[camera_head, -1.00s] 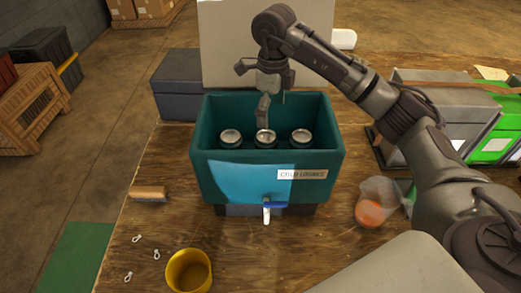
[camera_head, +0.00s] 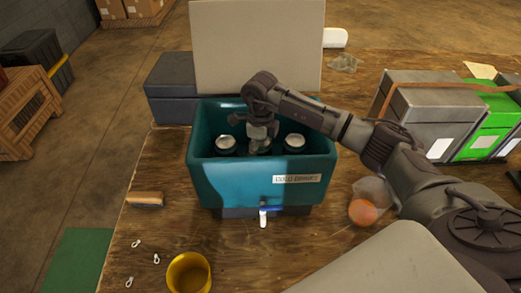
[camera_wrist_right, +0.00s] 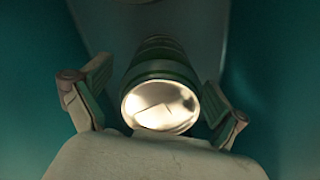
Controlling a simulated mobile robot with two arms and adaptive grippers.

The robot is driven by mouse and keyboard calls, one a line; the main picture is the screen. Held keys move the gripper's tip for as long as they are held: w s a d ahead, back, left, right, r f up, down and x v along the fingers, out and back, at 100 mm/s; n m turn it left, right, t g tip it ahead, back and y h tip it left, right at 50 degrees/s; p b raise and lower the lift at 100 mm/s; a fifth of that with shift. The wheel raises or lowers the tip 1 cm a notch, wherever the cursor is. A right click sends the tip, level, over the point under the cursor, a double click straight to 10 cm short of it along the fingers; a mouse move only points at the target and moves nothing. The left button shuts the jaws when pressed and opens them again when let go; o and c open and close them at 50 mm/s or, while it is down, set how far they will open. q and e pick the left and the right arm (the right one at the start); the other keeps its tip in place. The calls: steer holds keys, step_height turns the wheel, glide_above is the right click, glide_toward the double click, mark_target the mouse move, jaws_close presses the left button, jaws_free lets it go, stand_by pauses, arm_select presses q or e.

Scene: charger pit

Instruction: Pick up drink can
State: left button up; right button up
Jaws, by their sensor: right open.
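Drink cans with silvery tops stand inside the teal cooler (camera_head: 225,180): a left can (camera_head: 226,144), a right can (camera_head: 295,142) and a middle one mostly hidden behind my right gripper in the head view. My right gripper (camera_head: 260,146) is down inside the cooler at the middle can. In the right wrist view the middle can (camera_wrist_right: 160,105) shows its shiny lid, and the open fingers of my right gripper (camera_wrist_right: 160,112) stand on either side of it, with gaps between fingers and can. My left gripper is not in view.
The cooler's raised lid (camera_head: 255,45) stands behind it, by a dark grey box (camera_head: 172,90). On the wooden table are a yellow cup (camera_head: 188,272), a brush (camera_head: 145,199), an orange item in clear wrap (camera_head: 362,212) and a grey case (camera_head: 430,112).

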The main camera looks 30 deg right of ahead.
steer(key=shift+f, duration=0.9)
steer(key=shift+c, duration=0.3)
steer(key=shift+s, duration=0.1)
steer(key=c, duration=1.5)
